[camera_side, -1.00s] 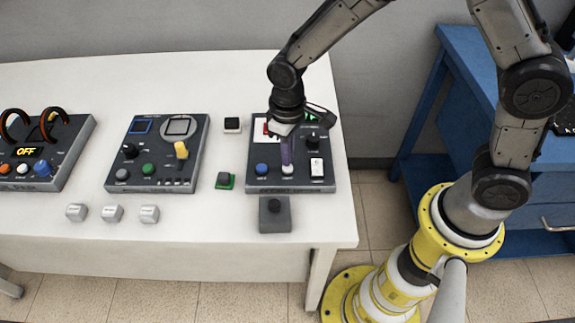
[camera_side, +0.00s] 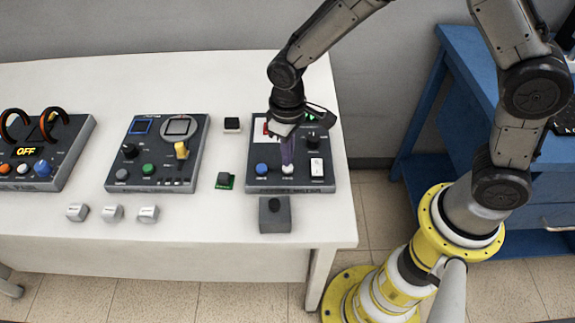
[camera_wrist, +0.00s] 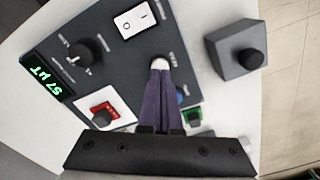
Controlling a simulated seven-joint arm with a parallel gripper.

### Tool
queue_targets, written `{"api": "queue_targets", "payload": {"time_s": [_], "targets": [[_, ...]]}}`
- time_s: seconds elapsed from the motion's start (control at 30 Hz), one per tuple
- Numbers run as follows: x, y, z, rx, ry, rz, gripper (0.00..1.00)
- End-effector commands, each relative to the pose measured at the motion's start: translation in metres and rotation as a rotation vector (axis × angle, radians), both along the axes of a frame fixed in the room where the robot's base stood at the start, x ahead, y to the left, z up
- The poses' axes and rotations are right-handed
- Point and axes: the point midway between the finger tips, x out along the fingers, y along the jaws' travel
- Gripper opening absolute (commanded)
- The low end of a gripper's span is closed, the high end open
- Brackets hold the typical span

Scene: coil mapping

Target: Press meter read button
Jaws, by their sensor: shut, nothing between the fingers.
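The dark meter panel (camera_side: 322,140) is on the right of the white table. It has a white button (camera_side: 288,169) near its front edge, which also shows in the wrist view (camera_wrist: 160,61). My gripper (camera_side: 287,163) points down over this button with its purple fingers together and nothing between them. In the wrist view the fingertips (camera_wrist: 160,67) are right at the button and cover part of it. I cannot tell whether they touch or press it. A blue button (camera_side: 262,169) is just left of the white one. A green display (camera_wrist: 50,80) is lit, its digits turned in the wrist view.
The panel also carries a white rocker switch (camera_side: 317,168) and a black knob (camera_side: 313,140). A grey box with a black knob (camera_side: 275,214) stands in front. Two other panels (camera_side: 158,150) (camera_side: 45,150) and several small white blocks (camera_side: 112,213) are further left.

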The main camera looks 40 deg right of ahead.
Motion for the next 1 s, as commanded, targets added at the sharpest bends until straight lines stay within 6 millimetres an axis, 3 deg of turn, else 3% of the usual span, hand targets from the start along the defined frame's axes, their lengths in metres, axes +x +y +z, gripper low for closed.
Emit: {"api": "queue_targets", "payload": {"time_s": [1.0], "targets": [[0.0, 0.0, -0.019, 0.0, 0.0, 0.0, 0.0]]}}
